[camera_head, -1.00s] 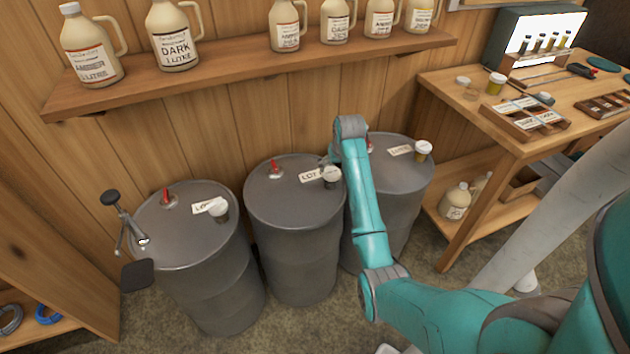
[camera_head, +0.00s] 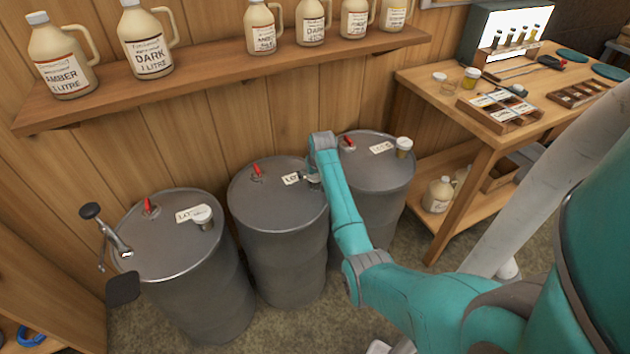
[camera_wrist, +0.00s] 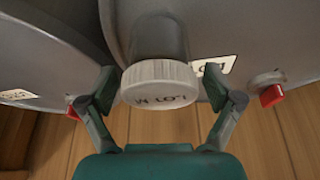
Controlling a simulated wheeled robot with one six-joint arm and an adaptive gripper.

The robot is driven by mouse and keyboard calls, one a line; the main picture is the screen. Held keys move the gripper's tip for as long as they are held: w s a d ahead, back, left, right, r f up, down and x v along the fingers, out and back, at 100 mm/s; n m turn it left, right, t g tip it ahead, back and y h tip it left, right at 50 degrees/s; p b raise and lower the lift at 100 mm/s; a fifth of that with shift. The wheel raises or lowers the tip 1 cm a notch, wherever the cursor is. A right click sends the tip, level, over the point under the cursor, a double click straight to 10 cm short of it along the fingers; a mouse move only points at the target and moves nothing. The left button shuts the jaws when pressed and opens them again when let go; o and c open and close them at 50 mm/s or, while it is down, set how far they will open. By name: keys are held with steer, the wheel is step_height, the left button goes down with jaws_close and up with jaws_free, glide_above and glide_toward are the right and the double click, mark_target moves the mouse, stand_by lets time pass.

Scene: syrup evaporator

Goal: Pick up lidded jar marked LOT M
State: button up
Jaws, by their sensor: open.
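A jar with a white ribbed lid (camera_wrist: 160,82) is close up in the wrist view, its grey body (camera_wrist: 160,38) behind the lid. The lid's lettering is upside down and appears to include LOT and M. My gripper (camera_wrist: 158,76) is open, with one finger on each side of the lid and visible gaps between. In the head view, my gripper (camera_head: 313,182) is over the middle drum (camera_head: 275,205), where it and my arm mostly hide the jar.
Similar lidded jars stand on the left drum (camera_head: 203,217) and right drum (camera_head: 403,147). Red valves and paper labels are on the drum tops. A shelf of jugs (camera_head: 225,78) runs above along the wall. A wooden table (camera_head: 440,85) is at the right.

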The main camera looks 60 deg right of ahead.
steer(key=shift+d+f, duration=0.1)
steer(key=shift+f, duration=0.25)
steer(key=c, duration=1.4)
steer(key=shift+o, duration=0.2)
steer(key=shift+r, duration=0.1)
